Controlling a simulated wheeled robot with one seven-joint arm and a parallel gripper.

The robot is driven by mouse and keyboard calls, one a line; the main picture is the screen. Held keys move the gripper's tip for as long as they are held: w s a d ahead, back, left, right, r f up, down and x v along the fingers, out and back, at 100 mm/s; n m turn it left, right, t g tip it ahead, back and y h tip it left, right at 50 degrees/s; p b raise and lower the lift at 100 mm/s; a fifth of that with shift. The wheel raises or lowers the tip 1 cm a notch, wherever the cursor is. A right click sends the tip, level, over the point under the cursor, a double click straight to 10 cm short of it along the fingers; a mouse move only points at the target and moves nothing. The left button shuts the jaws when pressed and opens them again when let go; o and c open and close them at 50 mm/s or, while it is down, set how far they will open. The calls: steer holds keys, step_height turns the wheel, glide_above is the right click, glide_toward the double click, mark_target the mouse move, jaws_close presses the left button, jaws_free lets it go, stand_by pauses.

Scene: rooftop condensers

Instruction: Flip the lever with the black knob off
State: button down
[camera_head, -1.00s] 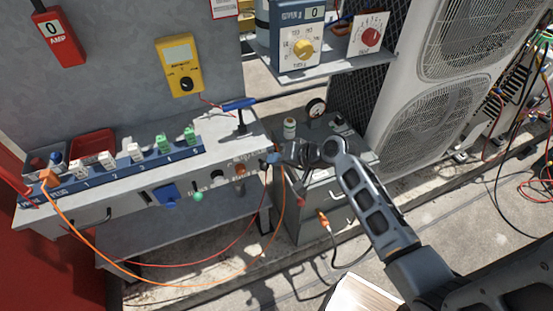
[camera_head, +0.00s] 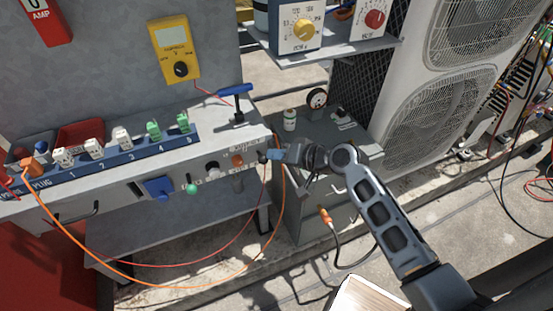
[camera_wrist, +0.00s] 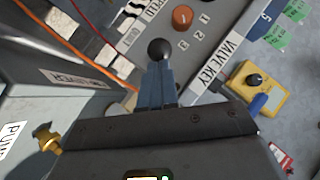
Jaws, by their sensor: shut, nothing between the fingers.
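The lever's black knob (camera_wrist: 160,49) is right at the tips of my gripper in the wrist view. In the head view the black knob (camera_head: 262,157) shows small at the right end of the bench's front panel. My gripper (camera_head: 271,154) reaches it from the right, with its blue fingers pointing left. The fingers (camera_wrist: 160,68) are shut with nothing between them. The knob is at or just beyond the fingertips; I cannot tell whether they touch. The lever's shaft is hidden behind the knob and fingers, so its tilt cannot be read.
An orange knob (camera_head: 237,160) and a green knob (camera_head: 193,188) sit left on the same panel. A blue-handled lever (camera_head: 235,90) stands on the bench top. Orange and red cables hang in front of the bench. A grey cabinet (camera_head: 330,190) stands below my arm.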

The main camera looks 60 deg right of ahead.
steer(key=t+b, duration=0.1)
steer(key=b, duration=0.3)
steer(key=f+n+t+b, duration=0.1)
steer(key=b, duration=0.3)
steer(key=f+t+h+b, duration=0.1)
steer(key=b, duration=0.3)
steer(key=shift+s+a+f+n, duration=0.25)
steer(key=shift+s+n, duration=0.05)
steer(key=shift+s, duration=0.1)
